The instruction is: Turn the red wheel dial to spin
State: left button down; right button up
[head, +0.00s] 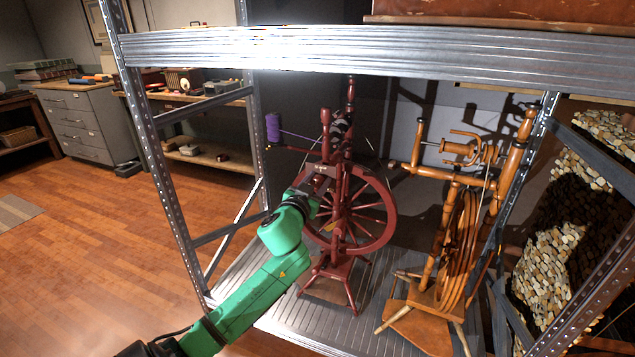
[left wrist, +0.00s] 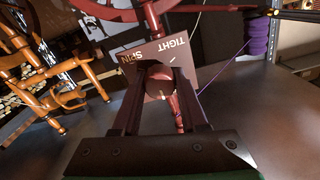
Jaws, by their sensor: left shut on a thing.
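The red spinning wheel (head: 383,222) stands upright on the metal shelf, with a large spoked wheel. In the left wrist view, its dial is a round dark red knob (left wrist: 160,78) in front of a plate (left wrist: 150,57) lettered "TIGHT" and "SPIN". My left gripper (head: 322,180) reaches in from the left at the upper part of this spinning wheel. In the left wrist view its two fingers (left wrist: 160,92) are shut on the knob, one on each side. The knob is hidden by the gripper in the head view. My right gripper is not in view.
A light wooden spinning wheel (head: 458,240) stands to the right on the same shelf (head: 245,277). A metal upright (head: 160,150) and a crossbar (head: 300,48) frame the bay. A purple spool (head: 273,128) with thread sits close to the gripper.

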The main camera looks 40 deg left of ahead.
pick_arm(q)
jog(key=shift+m, duration=0.3)
jog(key=m+p, duration=0.1)
jog(key=m, duration=0.3)
jog(key=shift+p, duration=0.4)
jog(key=m+p, duration=0.1)
jog(key=m, duration=0.5)
jog(key=shift+d+f+m, duration=0.1)
jog(key=shift+m, duration=0.2)
jog(key=m+p, duration=0.1)
jog(key=m, duration=0.5)
jog(key=shift+f+p, duration=0.1)
jog(key=shift+p, duration=0.2)
jog(key=m+p, duration=0.1)
jog(key=m, duration=0.5)
jog(key=shift+f, duration=0.1)
jog(key=shift+m, duration=0.4)
jog(key=shift+c, duration=2.2)
grip_release()
